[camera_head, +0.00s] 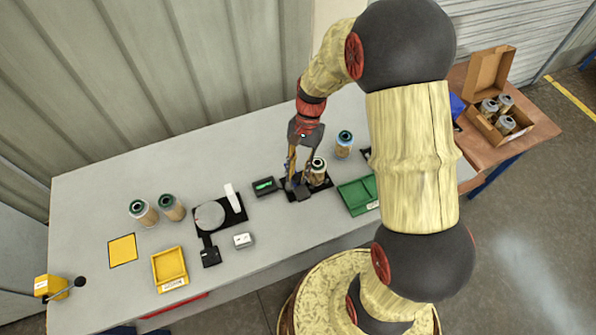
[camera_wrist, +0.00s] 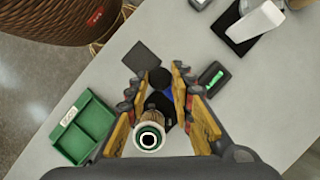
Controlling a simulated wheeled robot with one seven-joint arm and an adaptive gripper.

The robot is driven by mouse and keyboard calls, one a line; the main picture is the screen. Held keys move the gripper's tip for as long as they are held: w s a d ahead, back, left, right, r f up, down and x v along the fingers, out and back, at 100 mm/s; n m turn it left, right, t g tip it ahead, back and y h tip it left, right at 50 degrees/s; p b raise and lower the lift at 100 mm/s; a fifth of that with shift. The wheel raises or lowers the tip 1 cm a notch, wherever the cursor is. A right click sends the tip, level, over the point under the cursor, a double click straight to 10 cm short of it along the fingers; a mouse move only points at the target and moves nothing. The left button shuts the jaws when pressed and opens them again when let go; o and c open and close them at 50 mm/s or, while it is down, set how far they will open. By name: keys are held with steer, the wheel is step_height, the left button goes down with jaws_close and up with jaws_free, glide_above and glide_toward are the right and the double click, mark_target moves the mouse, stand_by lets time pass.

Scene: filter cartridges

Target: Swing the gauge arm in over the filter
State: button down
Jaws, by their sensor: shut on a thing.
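The filter (camera_head: 318,172) stands upright on the black gauge base (camera_head: 322,184); its pale, green-ringed top (camera_wrist: 150,137) shows in the wrist view. My gripper (camera_head: 297,184) points down just left of the filter. In the wrist view my gripper (camera_wrist: 158,82) has its fingers on either side of the dark gauge arm (camera_wrist: 160,77), shut on it. The fingers hide much of the arm, and its exact contact is hard to see. The gauge readout (camera_head: 265,186) with a green display lies left of the gripper; it also shows in the wrist view (camera_wrist: 213,78).
A blue-topped filter (camera_head: 344,144) stands behind right. A green tray (camera_head: 358,196) sits close to the right of the gauge. Left are a round grey plate (camera_head: 209,216), two green-topped filters (camera_head: 157,212) and a yellow tray (camera_head: 170,269). An open carton (camera_head: 486,80) holds more filters.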

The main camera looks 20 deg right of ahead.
stand_by(0.4)
steer(key=w+d+n+h+p, duration=0.5)
steer(key=w+n+h, duration=0.1)
steer(key=n, duration=1.1)
steer(key=shift+n+p, duration=0.35)
steer(key=shift+n, duration=0.05)
steer(key=shift+w, duration=0.2)
steer(key=c, duration=1.5)
jaws_free()
steer(key=shift+h, duration=0.3)
steer(key=shift+c, duration=0.2)
